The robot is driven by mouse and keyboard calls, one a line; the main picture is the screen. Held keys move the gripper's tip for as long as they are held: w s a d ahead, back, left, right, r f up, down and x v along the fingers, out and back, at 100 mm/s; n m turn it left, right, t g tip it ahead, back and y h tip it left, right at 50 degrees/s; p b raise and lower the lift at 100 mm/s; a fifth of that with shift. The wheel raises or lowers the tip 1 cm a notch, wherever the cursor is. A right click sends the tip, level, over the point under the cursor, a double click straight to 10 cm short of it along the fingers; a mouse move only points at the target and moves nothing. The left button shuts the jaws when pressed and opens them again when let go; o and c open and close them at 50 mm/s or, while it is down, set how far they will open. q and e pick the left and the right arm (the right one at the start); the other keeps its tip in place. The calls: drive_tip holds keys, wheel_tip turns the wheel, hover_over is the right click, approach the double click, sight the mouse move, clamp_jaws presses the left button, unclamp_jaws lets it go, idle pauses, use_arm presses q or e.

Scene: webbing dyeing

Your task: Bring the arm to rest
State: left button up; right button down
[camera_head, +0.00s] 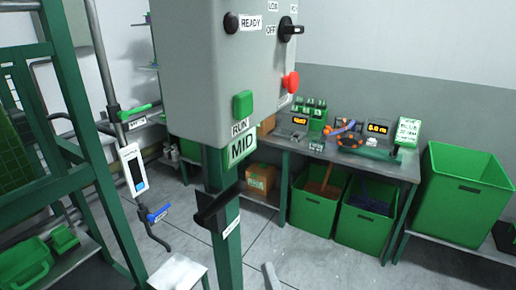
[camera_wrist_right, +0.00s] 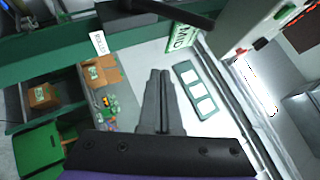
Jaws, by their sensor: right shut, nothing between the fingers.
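My right gripper (camera_wrist_right: 160,74) is shut and empty in the right wrist view, its two dark fingers side by side. A small grey shape (camera_head: 270,276) at the bottom edge of the head view may be part of it; I cannot tell. The grey control box (camera_head: 210,75) with a green RUN button (camera_head: 243,104) and a red knob (camera_head: 290,82) fills the head view's upper middle. It stands on a green post (camera_head: 226,250) with a black bracket (camera_head: 214,208). My left gripper is not in view.
A green frame (camera_head: 72,110) stands at the left, with a grey pipe and blue-handled valve (camera_head: 157,214). A workbench (camera_head: 390,165) with instruments stands at the back right. Green bins (camera_head: 364,228) stand under it, and a larger bin (camera_head: 460,190) beside it. Grey floor (camera_head: 325,265) lies open in front.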

drive_tip(key=w+d+f+n+g+h+p, duration=0.1)
drive_tip(key=d+f+n+g+h, duration=0.1)
drive_tip(key=d+f+n+g, duration=0.3)
drive_tip(key=w+d+f+n+g+h, duration=0.1)
drive_tip(key=d+f+n+g+h, duration=0.1)
drive_tip(key=f+n+g, duration=0.4)
drive_tip(key=s+d+f+n+g+h+p, duration=0.1)
drive_tip(key=s+d+f+n+g+h, duration=0.2)
drive_tip(key=s+d+f+n+g, duration=0.2)
drive_tip(key=s+d+f+n, duration=0.1)
drive_tip(key=s+d+f, duration=0.2)
drive_tip(key=s, duration=0.3)
drive_tip(key=shift+n+g, duration=0.3)
drive_tip(key=shift+s+d+f, duration=0.1)
drive_tip(key=shift+s+d, duration=0.05)
